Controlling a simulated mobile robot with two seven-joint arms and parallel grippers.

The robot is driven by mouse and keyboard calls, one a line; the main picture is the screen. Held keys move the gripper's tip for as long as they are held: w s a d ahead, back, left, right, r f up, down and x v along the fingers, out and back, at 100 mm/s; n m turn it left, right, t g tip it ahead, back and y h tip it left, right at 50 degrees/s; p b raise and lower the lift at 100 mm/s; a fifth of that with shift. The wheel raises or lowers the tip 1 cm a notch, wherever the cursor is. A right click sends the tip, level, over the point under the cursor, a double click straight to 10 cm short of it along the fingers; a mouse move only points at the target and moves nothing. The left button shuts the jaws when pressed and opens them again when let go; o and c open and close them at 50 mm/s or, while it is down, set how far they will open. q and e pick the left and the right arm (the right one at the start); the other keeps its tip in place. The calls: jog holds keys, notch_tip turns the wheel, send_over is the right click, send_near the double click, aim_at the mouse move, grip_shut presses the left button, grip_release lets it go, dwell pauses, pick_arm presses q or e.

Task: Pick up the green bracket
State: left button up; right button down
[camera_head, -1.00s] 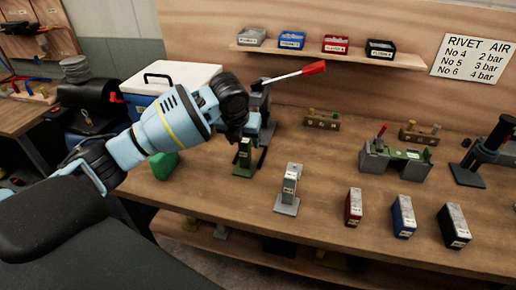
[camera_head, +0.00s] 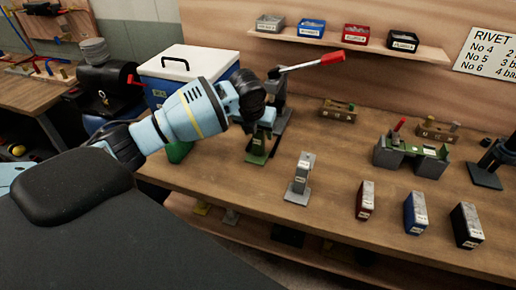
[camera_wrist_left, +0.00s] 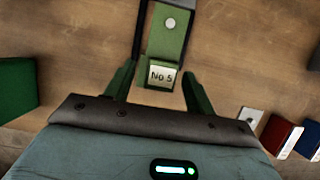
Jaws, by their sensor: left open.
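The green bracket (camera_head: 256,150) stands on the wooden bench, partly hidden by my left gripper in the head view. In the left wrist view the green bracket (camera_wrist_left: 166,40) has a white "No 5" label on its near face and a pale round spot on top. My left gripper (camera_head: 262,124) is above the bracket. In the left wrist view the left gripper (camera_wrist_left: 158,84) is open, with one finger on each side of the labelled end. I cannot tell whether the fingers touch it. My right gripper is not in view.
A lever tool with a red handle (camera_head: 332,58) stands close behind the bracket. A grey bracket (camera_head: 300,180) is to its right, then red (camera_head: 365,200), blue (camera_head: 415,213) and black (camera_head: 466,226) blocks. A white-lidded cooler (camera_head: 188,62) stands behind my arm. Bare bench lies between them.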

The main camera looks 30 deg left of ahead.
pick_arm(q)
jog(key=shift+x, duration=1.45)
jog(key=shift+c, duration=0.3)
jog(key=shift+r, duration=0.1)
grip_shut()
